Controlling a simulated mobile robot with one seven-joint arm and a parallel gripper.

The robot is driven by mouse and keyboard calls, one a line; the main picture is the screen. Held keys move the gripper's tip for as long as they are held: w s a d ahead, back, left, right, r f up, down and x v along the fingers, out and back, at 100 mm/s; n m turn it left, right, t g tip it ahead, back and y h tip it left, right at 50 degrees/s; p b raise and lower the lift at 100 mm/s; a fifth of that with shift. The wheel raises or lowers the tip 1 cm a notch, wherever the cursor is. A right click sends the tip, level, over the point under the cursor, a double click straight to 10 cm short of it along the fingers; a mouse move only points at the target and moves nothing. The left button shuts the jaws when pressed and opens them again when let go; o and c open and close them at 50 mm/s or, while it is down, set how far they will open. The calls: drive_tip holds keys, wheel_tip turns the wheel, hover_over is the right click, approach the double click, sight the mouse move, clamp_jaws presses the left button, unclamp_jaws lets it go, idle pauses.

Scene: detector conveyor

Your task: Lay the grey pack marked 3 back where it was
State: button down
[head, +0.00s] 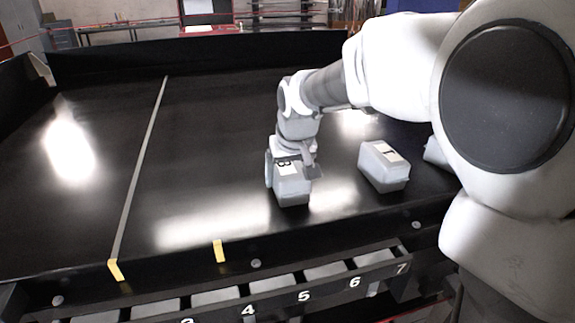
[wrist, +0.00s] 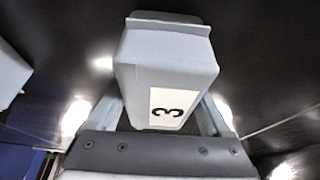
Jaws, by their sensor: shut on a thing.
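The grey pack marked 3 (head: 292,190) is held between the fingers of my gripper (head: 289,170), over the right-middle part of the black belt. Its white label faces up in the head view. In the wrist view the same pack (wrist: 165,65) fills the centre, its label and black 3 towards the gripper palm, with a finger on each side. My gripper is shut on it. I cannot tell whether its underside touches the belt or hangs just above it.
A second grey box with a white label (head: 383,165) sits to the right; another grey box (head: 434,152) is partly hidden by my arm. The black belt (head: 210,150) is clear left of the gripper. A pale line (head: 140,175) crosses it. Numbered bays (head: 300,284) line the front, below yellow tape (head: 219,251).

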unclamp_jaws()
drive_tip(key=shift+f, duration=0.1)
drive_tip(key=shift+r, duration=0.25)
drive_tip(key=v, duration=1.1)
drive_tip(key=shift+d+r, duration=0.1)
drive_tip(key=shift+r, duration=0.05)
drive_tip(key=shift+s+d+r, duration=0.15)
drive_tip(key=shift+s+r, duration=0.05)
drive_tip(key=shift+s, duration=0.1)
drive_tip(key=s+d+f+m, duration=0.1)
drive_tip(key=s+d+f, duration=0.2)
drive_tip(key=s+d, duration=0.3)
drive_tip(key=s+d+f+m+t+h, duration=0.1)
drive_tip(key=s+d+f, duration=0.3)
drive_tip(key=s, duration=1.1)
drive_tip(key=d+m, duration=0.1)
drive_tip(key=d, duration=0.2)
drive_tip(key=shift+f, duration=0.2)
drive_tip(key=shift+s, duration=0.1)
